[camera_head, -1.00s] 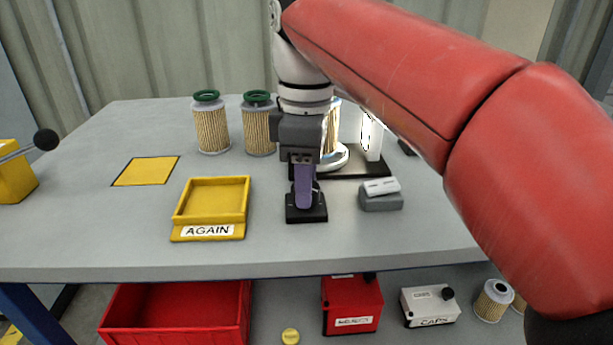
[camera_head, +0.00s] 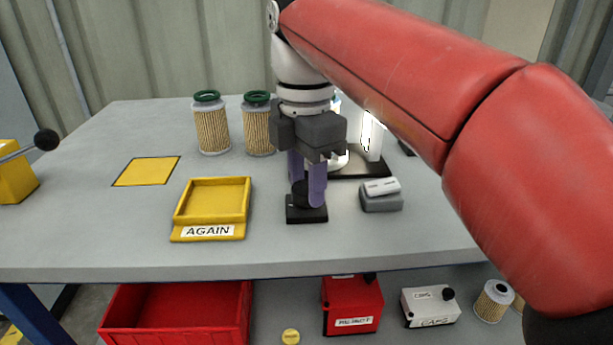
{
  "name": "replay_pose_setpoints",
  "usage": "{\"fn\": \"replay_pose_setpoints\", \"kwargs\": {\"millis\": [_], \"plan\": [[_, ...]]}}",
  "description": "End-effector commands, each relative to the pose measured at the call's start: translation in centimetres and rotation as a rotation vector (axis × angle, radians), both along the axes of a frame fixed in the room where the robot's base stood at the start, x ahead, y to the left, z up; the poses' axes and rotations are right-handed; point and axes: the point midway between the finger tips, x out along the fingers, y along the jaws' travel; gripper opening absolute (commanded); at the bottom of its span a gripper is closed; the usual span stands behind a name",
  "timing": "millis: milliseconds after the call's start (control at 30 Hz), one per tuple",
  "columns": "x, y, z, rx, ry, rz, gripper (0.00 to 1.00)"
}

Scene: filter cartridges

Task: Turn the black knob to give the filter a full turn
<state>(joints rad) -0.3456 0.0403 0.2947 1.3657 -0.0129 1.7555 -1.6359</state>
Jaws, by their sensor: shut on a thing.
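The black knob (camera_head: 299,195) sits on a black square base (camera_head: 306,214) near the front middle of the table. My gripper (camera_head: 308,200) points straight down over it, its purple fingers shut on the knob. The filter on its stand is mostly hidden behind my gripper and arm. Part of the stand's black base (camera_head: 362,168) and a bright white upright panel (camera_head: 371,135) show to the right of my gripper.
Two pleated filters with green tops (camera_head: 212,125) (camera_head: 258,125) stand at the back left. A yellow tray marked AGAIN (camera_head: 208,232) and a yellow square (camera_head: 147,171) lie left. A small grey box (camera_head: 381,197) sits close right of the knob.

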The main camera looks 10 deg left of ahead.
Motion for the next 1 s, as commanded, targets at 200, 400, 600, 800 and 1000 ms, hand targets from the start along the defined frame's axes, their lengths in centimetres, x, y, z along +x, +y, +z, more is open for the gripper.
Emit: {"fn": "replay_pose_setpoints", "kwargs": {"millis": [200,400,600,800,1000], "plan": [[0.00,0.08,0.11,0.003,-0.003,0.021,0.15],[-0.01,0.07,0.11,0.003,-0.003,0.022,0.15],[0.00,0.07,0.11,0.001,-0.003,0.021,0.49],[0.00,0.04,0.05,0.001,-0.002,0.020,0.59],[-0.24,0.02,0.32,0.001,-0.002,0.020,0.59]]}}
